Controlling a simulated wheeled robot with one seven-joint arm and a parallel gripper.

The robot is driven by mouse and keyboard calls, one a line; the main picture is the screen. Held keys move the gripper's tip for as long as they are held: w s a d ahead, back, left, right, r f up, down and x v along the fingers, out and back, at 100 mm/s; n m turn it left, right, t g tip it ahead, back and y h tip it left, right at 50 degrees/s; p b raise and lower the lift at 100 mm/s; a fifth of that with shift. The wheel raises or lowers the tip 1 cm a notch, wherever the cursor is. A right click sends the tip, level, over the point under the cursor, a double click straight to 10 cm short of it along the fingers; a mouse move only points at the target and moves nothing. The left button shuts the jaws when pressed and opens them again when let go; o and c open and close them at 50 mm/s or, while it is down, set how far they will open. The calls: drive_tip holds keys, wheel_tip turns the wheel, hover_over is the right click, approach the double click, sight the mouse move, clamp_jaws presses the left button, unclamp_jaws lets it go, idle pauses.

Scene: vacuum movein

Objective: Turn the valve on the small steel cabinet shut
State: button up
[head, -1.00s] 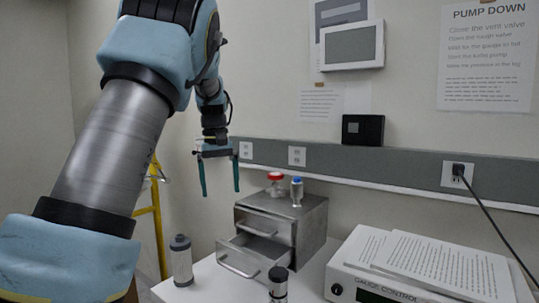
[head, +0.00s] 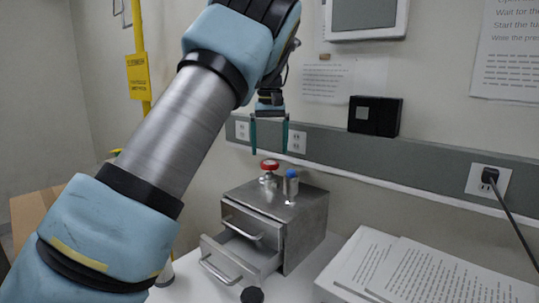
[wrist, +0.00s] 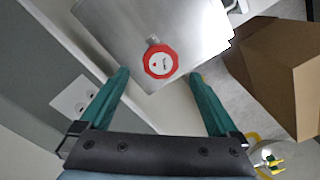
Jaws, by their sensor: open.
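The small steel cabinet (head: 302,215) stands on the white table with two drawers pulled open at its front. Its valve has a red handwheel (head: 269,165) on a metal stem on the cabinet top; the wheel also shows in the wrist view (wrist: 160,62). A blue-capped metal piece (head: 291,182) stands to the right of the valve. My gripper (head: 269,150) has teal fingers, is open and empty, and points down above the cabinet. In the wrist view my gripper (wrist: 160,78) has the red wheel seen between and just beyond its fingertips. I see no contact.
Papers (head: 410,270) lie at the right of the table. A dark round cap (head: 252,295) is below the drawers. Wall sockets (head: 297,141) and a grey rail (head: 400,152) run behind the cabinet. A cardboard box (wrist: 280,70) is at the right in the wrist view.

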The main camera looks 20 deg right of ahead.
sight(270, 162)
drive_tip(key=shift+f+p, duration=0.45)
drive_tip(key=shift+f, duration=1.5)
drive_tip(key=shift+c, duration=0.4)
drive_tip(key=c, duration=1.3)
